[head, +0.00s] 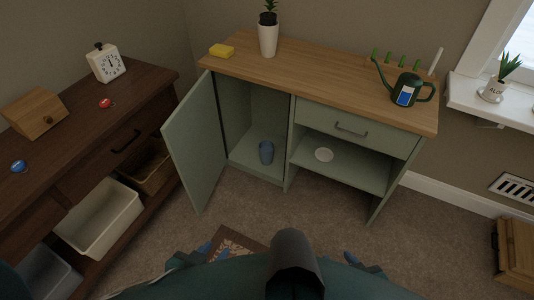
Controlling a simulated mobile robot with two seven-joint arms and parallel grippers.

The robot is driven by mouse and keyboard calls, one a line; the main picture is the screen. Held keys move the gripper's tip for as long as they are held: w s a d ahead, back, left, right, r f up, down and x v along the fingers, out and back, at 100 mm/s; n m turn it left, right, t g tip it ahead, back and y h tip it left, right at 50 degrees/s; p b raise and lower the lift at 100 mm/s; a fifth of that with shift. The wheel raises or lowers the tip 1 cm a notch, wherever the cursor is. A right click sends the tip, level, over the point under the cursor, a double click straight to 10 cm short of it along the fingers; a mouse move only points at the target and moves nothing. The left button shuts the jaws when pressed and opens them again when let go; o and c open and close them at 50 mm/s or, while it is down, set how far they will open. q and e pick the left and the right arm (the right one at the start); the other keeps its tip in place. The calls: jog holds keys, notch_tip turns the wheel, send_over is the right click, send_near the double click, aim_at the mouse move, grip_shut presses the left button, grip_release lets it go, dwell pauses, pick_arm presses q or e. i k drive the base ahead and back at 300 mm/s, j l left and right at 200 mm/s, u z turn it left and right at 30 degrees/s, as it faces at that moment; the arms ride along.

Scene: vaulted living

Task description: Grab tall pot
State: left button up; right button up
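A tall white pot (268,40) with a dark green plant in it stands upright on the wooden top of the green cabinet (330,82), near its back left. Nothing touches the pot from the sides. My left gripper (205,250) seems to show only as small blue parts at the bottom edge, left of centre. My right gripper (357,260) seems to show likewise, right of centre. Both are far from the pot, low in front of the cabinet. My own body hides most of them, and their fingers cannot be made out.
A yellow sponge (222,50) lies left of the pot. A green watering can (407,90) stands at the cabinet's right end. A dark dresser (90,135) stands left. Carpet (300,215) before the cabinet is clear.

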aim_at(266, 148)
jog(key=i+j, duration=0.15)
jog(key=j, duration=0.2)
jog(key=i+j, duration=0.15)
jog(key=j, duration=0.2)
jog(key=z, duration=0.4)
jog(key=j+z, duration=0.15)
jog(key=z, duration=0.25)
jog(key=j+z, duration=0.1)
jog(key=z, duration=0.3)
